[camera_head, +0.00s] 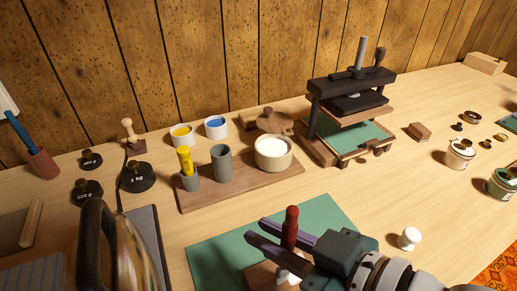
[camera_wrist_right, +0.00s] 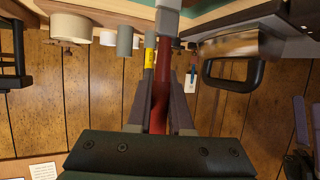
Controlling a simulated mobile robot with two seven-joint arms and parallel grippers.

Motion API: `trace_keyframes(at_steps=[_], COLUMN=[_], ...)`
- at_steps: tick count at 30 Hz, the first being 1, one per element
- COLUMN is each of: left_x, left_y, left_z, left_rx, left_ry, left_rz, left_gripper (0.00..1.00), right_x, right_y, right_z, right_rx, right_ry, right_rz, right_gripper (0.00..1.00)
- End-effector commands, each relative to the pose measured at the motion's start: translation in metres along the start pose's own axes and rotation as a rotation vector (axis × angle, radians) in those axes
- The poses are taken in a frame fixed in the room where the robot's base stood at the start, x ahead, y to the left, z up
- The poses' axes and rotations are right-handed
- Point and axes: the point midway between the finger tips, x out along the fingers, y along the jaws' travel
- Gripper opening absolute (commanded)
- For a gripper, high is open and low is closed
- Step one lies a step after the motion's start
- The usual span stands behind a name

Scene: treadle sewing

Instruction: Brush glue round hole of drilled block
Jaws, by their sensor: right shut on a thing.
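My right gripper (camera_head: 275,240) is shut on a brush with a red handle (camera_head: 291,222), held upright above the green mat (camera_head: 215,255). In the wrist view the brush's red handle (camera_wrist_right: 160,100) runs between the fingers to a pale grey end (camera_wrist_right: 168,18). A brown wooden block (camera_head: 262,276) lies on the mat beneath, partly covered by the gripper. I cannot see its hole or tell whether the brush touches it. A cream pot (camera_head: 273,160) with white contents stands on a wooden tray (camera_head: 235,194). What seem to be left gripper fingers (camera_wrist_right: 300,118) show in the wrist view.
Grey cups, one with a yellow stick (camera_head: 185,160), share the tray. A black press (camera_head: 350,100) stands behind right. A white knob (camera_head: 409,238) lies right of the mat. Dark weights (camera_head: 137,177) and a black-handled object (camera_head: 100,240) are left. Bare table lies right of the tray.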

Motion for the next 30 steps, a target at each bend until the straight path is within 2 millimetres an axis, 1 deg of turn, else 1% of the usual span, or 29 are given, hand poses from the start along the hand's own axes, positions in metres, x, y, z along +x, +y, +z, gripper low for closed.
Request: trace_keyframes(at_steps=[9,16,24,30], left_x=[0.005,0.007,0.012,0.013], left_y=[0.0,-0.001,-0.002,-0.002], left_z=[0.002,0.002,0.004,0.005], left_rx=[0.001,0.005,0.01,0.01], left_ry=[0.0,-0.001,-0.002,-0.002], left_rz=[0.0,-0.004,-0.008,-0.008], left_gripper=[1.0,1.0,1.0,1.0], right_x=[-0.005,-0.007,-0.013,-0.015], right_y=[0.016,0.021,0.035,0.039], right_z=[0.004,0.004,0.008,0.008], right_rx=[-0.003,-0.001,-0.003,-0.001], right_ry=[0.0,0.001,0.001,-0.001], right_rz=[0.0,0.0,0.0,0.0], right_gripper=[0.0,0.0,0.0,0.0])
